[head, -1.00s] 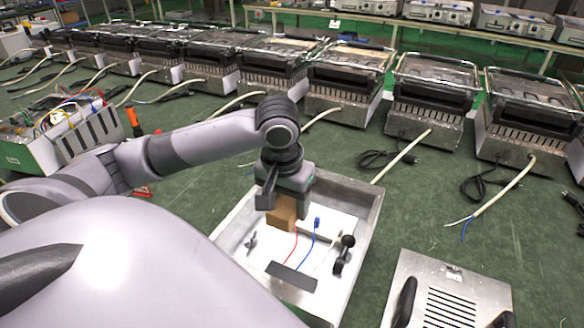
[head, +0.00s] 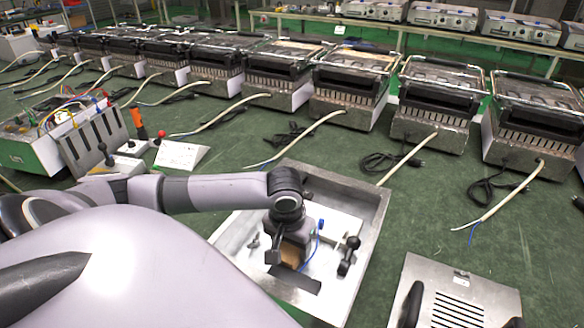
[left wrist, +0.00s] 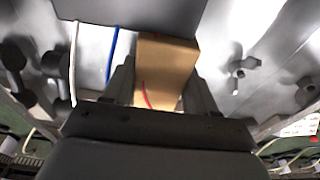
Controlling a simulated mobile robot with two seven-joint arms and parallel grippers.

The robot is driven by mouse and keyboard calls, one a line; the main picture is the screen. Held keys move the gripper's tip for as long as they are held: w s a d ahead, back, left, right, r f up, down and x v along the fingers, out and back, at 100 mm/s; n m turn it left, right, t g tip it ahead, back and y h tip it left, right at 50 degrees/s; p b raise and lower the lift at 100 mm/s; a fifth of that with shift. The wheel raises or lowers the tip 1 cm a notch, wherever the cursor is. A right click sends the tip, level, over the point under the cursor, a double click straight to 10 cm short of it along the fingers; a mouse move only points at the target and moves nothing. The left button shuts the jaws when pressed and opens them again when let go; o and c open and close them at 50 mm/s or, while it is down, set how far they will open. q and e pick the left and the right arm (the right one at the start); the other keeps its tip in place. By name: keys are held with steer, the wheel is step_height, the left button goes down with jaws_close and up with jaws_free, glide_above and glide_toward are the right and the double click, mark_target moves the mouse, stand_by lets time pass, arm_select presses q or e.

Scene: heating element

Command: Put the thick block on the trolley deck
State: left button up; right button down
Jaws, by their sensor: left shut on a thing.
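The thick block is a tan-brown block (head: 292,253), mostly covered by my gripper in the head view. In the left wrist view the block (left wrist: 168,62) sits between the two fingers. My left gripper (head: 289,246) is shut on it over the inside of a shallow metal tray (head: 373,215). Whether the block touches the tray floor cannot be told. I cannot make out for sure which surface is the trolley deck. My right gripper is not in view.
In the tray lie a dark flat plate (head: 296,279), a black knobbed part (head: 349,256), a white piece (head: 343,226) and a blue wire (head: 313,246). A slotted metal panel (head: 455,283) lies at the lower right. Several grills (head: 353,85) line the green floor behind.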

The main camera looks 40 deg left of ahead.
arm_select(q)
steer(key=o, duration=1.2)
steer(key=shift+f, duration=0.1)
steer(key=shift+r, duration=0.3)
step_height(320, 180, up, 11)
steer(key=s+p, duration=0.2)
steer(key=g+h+p, duration=0.1)
steer(key=g, duration=0.2)
glide_above(289, 251)
steer(key=w, duration=0.2)
step_height(289, 251, down, 4)
steer(key=shift+s+a+r, duration=0.15)
steer(key=shift+g, duration=0.3)
steer(key=shift+s+a+f, duration=0.1)
steer(key=shift+a+f, duration=0.05)
steer(key=shift+f, duration=3.7)
